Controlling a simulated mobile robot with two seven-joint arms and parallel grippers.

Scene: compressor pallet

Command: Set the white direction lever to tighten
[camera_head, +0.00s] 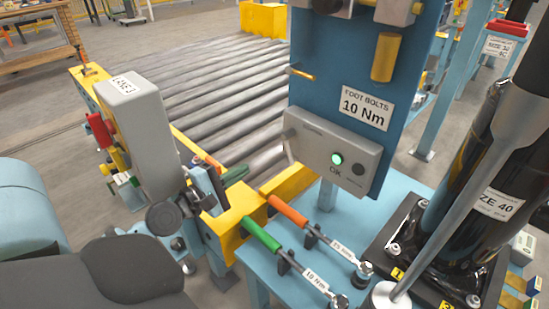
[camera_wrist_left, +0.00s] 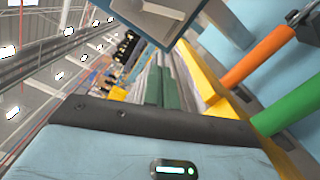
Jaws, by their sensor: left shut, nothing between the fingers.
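The white direction lever (camera_head: 290,148) hangs at the left side of the grey control box (camera_head: 335,152), angled downward. The box is mounted on the blue panel (camera_head: 330,65) under the "FOOT BOLTS 10 Nm" sign. Which setting the lever marks cannot be read. My left gripper (camera_head: 237,175), with dark green fingers, is shut and empty, to the left of the lever and a little lower, apart from it. In the left wrist view its fingers (camera_wrist_left: 162,88) are together, with a grey box above them. The lever cannot be made out there. My right gripper is not in view.
An orange-handled wrench (camera_head: 288,210) and a green-handled wrench (camera_head: 262,234) lie in holders on the light blue table, below the box. A grey post unit (camera_head: 140,130) stands left of my gripper. A black compressor (camera_head: 480,190) stands at right. Rollers (camera_head: 200,85) lie behind.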

